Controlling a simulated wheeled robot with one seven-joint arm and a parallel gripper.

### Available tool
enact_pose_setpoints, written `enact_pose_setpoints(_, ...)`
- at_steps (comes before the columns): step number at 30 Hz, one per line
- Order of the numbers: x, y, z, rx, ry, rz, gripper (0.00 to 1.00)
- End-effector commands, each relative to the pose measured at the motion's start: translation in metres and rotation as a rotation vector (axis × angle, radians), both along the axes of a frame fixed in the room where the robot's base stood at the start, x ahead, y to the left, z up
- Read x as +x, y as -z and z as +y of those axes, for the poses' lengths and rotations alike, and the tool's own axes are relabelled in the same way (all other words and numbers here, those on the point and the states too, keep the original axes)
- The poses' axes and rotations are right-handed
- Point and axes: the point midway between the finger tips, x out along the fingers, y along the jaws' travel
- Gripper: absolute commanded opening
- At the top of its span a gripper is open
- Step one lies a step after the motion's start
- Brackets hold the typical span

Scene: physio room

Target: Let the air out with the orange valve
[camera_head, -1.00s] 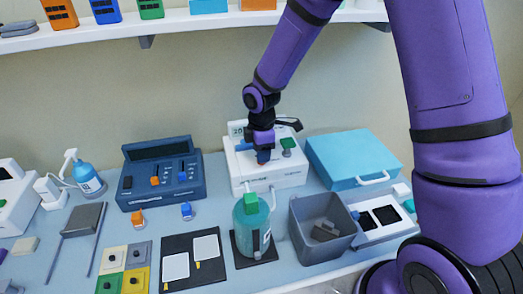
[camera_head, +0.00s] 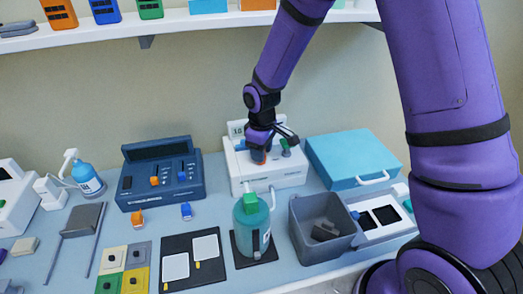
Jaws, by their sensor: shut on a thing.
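A white machine (camera_head: 270,178) with a small display (camera_head: 237,128) stands at the back of the table. My gripper (camera_head: 259,155) points down over its top and is shut on the orange valve (camera_head: 260,163). Only a little orange shows below the fingers; the rest of the valve is hidden by them. A green valve (camera_head: 286,151) stands just to the right on the same machine, apart from the fingers. The display digits are too small to read surely.
A teal bottle with a green top (camera_head: 251,222) stands in front of the machine. A grey bin (camera_head: 298,225) and a blue case (camera_head: 352,158) are to the right. A dark blue console (camera_head: 160,190) with an orange knob (camera_head: 154,181) is to the left.

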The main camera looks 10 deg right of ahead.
Motion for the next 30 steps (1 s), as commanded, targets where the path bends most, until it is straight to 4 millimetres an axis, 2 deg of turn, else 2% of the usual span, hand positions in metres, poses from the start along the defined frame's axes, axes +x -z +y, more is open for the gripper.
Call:
enact_pose_setpoints(15,-0.0004,-0.0003,-0.0005,0.0,0.463,-0.001,0.19)
enact_pose_setpoints(21,-0.0005,-0.0003,-0.0005,0.001,0.586,-0.001,0.19)
enact_pose_setpoints(30,-0.0008,-0.0003,-0.0004,0.001,0.679,-0.001,0.19)
